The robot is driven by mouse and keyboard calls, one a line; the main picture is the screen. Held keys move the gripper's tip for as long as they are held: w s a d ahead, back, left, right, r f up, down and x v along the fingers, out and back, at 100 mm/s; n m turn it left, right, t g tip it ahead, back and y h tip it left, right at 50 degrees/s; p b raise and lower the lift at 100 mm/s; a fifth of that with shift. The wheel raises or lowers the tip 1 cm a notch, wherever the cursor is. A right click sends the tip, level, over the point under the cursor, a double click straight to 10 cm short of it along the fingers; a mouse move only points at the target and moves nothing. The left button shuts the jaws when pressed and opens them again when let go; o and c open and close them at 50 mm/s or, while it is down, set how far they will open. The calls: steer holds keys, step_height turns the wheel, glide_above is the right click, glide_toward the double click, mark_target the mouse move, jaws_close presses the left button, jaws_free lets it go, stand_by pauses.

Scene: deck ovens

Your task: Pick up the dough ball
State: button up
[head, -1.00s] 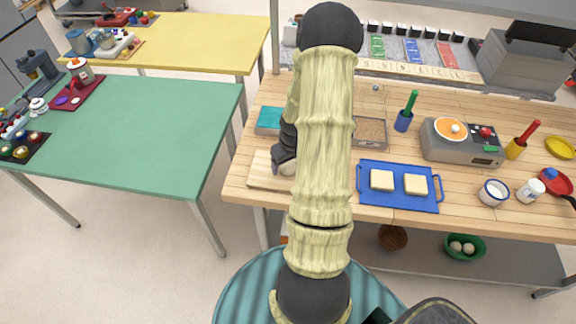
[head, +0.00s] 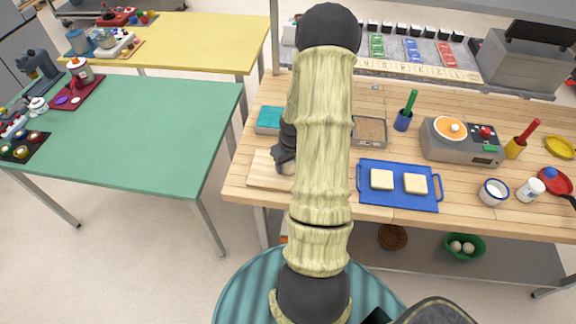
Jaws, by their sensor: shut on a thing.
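A pale dough ball (head: 289,169) shows only in part, at the end of my gripper (head: 285,166) and over the light wooden board (head: 262,175) at the table's left front. My gripper is shut on it. My own arm hides most of the ball and the right part of the board. I cannot tell whether the ball touches the board.
A blue tray (head: 399,204) with two pale square slabs lies right of my arm. Behind are a teal box (head: 268,120), a metal tin (head: 370,132) and a blue pot (head: 403,121). A grey machine (head: 462,142) stands farther right. A green table (head: 140,130) is at left.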

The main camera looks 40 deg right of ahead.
mark_target(288, 167)
step_height(288, 167, up, 10)
steer(key=shift+b, duration=0.3)
stand_by(0.7)
